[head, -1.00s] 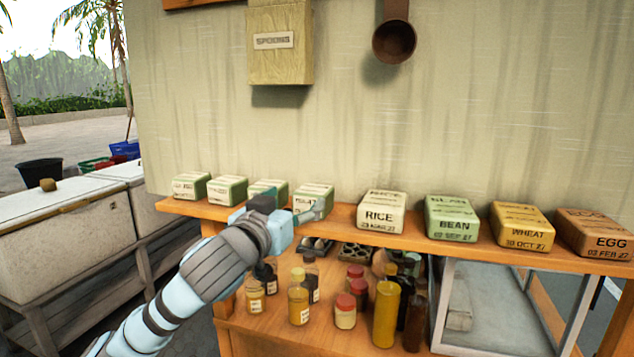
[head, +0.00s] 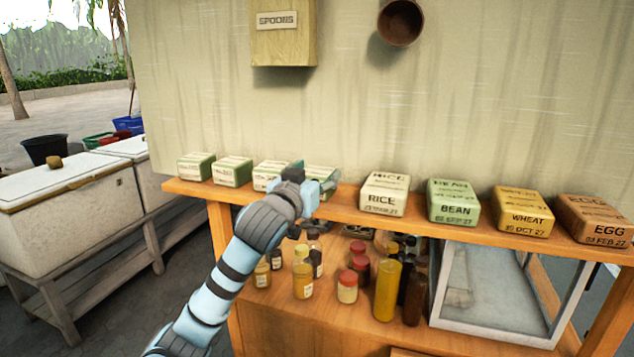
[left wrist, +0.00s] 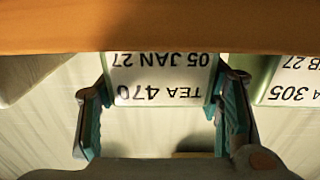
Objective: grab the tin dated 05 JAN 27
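The tin dated 05 JAN 27 (left wrist: 163,78) shows upside down in the left wrist view, with "TEA 470" on its pale label and green edges. In the head view it is the fourth tin from the left (head: 322,172) on the wooden shelf, partly hidden by my gripper. My left gripper (left wrist: 165,95) is open, with one finger on each side of this tin. The fingertips are very close to its sides; whether they touch is unclear. In the head view the left gripper (head: 316,180) is at the shelf's front edge. My right gripper is not in view.
A tin marked 305 (left wrist: 292,85) stands close beside the tea tin. The rice tin (head: 384,194) stands on the other side, with a wider gap. Bean (head: 452,202), wheat (head: 523,212) and egg (head: 596,220) tins follow. Bottles and jars (head: 386,290) stand below the shelf (head: 420,222).

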